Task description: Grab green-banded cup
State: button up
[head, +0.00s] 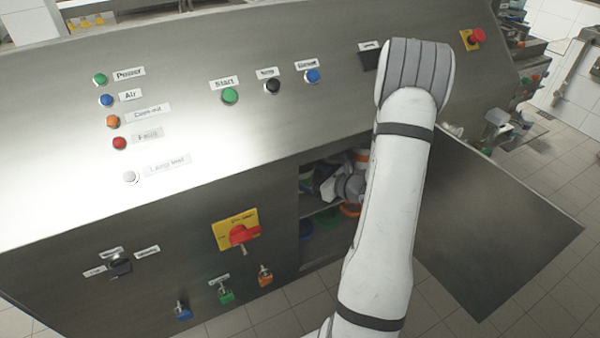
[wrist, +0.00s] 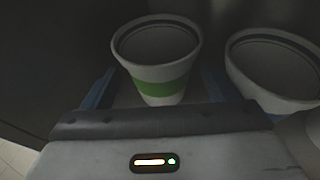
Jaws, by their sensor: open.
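The green-banded cup (wrist: 165,87) is white with a green band and stands upright in the wrist view, its open dark mouth facing up. My gripper (wrist: 158,92) is open, with one blue finger on either side of the cup's lower part. I cannot tell whether the fingers touch it. In the head view my gripper (head: 346,186) is inside the open cabinet, mostly hidden by my arm and the cabinet edge. The green-banded cup cannot be made out clearly there.
A second white cup (wrist: 275,65) stands close on the right in the wrist view. In the head view, an orange ring (head: 350,210) and a green ring (head: 327,217) lie low in the cabinet. The open door (head: 500,215) stands right of my arm. The control panel (head: 180,95) rises above.

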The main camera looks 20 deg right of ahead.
jog(key=shift+x, duration=1.15)
jog(key=c, duration=0.7)
jog(key=shift+c, duration=0.2)
